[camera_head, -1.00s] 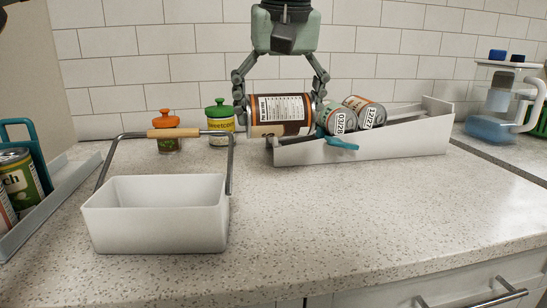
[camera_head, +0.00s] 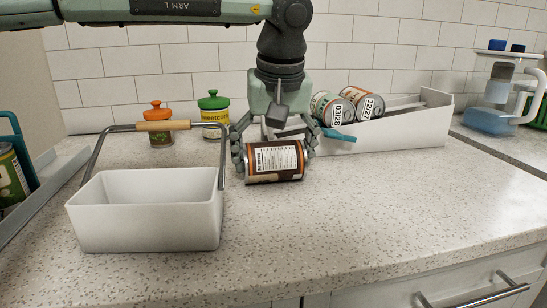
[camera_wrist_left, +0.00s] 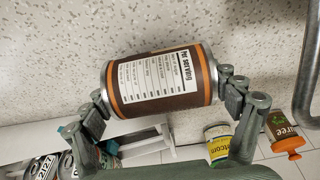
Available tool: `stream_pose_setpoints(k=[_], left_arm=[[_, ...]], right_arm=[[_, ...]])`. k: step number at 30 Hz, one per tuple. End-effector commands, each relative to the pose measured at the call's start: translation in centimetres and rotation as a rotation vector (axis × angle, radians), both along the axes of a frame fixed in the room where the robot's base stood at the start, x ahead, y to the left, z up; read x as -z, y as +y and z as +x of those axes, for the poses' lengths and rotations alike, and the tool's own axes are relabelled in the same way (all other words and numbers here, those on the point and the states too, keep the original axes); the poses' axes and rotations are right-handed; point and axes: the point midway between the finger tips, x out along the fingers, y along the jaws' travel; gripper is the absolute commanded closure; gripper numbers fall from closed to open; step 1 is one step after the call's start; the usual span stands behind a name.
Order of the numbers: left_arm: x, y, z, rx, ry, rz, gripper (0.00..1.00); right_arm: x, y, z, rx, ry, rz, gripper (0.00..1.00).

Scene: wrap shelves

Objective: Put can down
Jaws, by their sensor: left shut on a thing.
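My left gripper (camera_head: 275,157) points down and is shut on a brown can with an orange band (camera_head: 274,168). The can lies on its side, with one finger at each end. It is low over the counter (camera_head: 330,215), between the white basket and the sloped rack; I cannot tell whether it touches the counter. The left wrist view shows the can (camera_wrist_left: 160,82) between the fingers with its white label towards the camera. My right gripper is not in view.
A white basket (camera_head: 145,225) with a raised handle stands left of the can. A sloped white rack (camera_head: 400,135) with two cans is behind right. An orange-lidded jar (camera_head: 160,128) and a green-lidded jar (camera_head: 214,112) stand behind. The front right counter is clear.

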Motion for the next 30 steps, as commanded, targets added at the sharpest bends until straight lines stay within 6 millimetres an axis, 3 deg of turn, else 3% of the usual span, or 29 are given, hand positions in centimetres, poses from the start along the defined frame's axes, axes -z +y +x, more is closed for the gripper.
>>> stream_pose_setpoints(k=[8, 9, 12, 23, 26, 30], left_arm=[[0.2, 0.0, 0.0, 0.000, -0.001, -0.002, 0.54], [0.3, 0.0, 0.0, -0.001, 0.000, -0.001, 0.12], [0.2, 0.0, 0.0, -0.001, 0.000, 0.000, 0.00], [0.0, 0.0, 0.0, -0.001, -0.001, -0.001, 0.00], [-0.7, -0.1, -0.1, 0.000, -0.001, -0.002, 0.00], [-3.0, -0.2, -0.8, -0.001, -0.003, -0.004, 0.00]], right_arm=[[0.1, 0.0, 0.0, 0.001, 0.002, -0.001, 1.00], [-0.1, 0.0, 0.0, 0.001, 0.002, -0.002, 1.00], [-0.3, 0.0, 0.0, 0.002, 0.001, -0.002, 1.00], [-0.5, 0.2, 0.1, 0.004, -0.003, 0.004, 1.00], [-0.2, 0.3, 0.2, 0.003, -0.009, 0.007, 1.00], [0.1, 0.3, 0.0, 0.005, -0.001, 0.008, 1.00]])
